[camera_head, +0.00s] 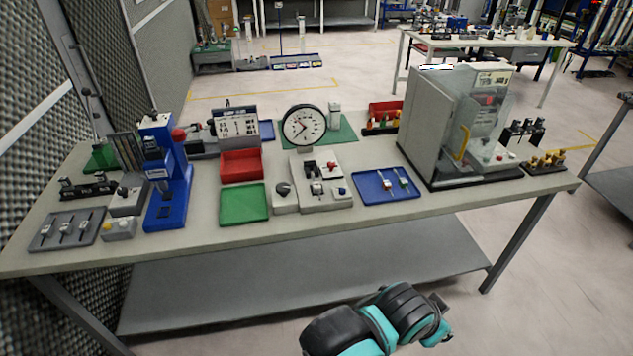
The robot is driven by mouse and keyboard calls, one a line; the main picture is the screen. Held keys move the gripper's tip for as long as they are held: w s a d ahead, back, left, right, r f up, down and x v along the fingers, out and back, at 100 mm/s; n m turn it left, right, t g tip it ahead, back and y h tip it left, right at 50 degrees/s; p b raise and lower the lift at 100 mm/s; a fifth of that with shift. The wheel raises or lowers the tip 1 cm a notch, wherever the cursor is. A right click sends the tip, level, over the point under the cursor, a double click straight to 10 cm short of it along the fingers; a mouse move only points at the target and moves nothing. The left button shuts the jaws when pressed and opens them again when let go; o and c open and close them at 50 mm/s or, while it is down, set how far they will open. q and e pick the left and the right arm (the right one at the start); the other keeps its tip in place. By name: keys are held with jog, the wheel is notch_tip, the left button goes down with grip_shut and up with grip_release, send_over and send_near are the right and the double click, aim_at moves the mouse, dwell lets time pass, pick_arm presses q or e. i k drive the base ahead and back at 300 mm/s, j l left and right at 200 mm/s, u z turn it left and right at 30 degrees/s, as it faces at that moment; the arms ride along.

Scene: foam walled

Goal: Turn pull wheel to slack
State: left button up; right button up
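A tester with a round white dial gauge (304,125) stands at the middle of the workbench. Below the dial is its grey base with a small clamp-like fixture (317,187). A dark round knob (283,188) sits on a grey block at the left of this base; it looks like the pull wheel, though its setting is too small to read. A black and teal part of my own arm (380,322) shows at the bottom, in front of the bench and apart from it. No gripper fingers can be seen on it. Neither gripper is in view.
A green tray (244,203) and a red bin (241,165) stand left of the tester. A blue tray (386,186) with small parts lies right of it. A blue press (167,180) and a clear-fronted grey cabinet (455,125) flank these. The bench's front edge is clear.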

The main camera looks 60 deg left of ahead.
aim_at(283, 189)
jog(key=u, duration=1.65)
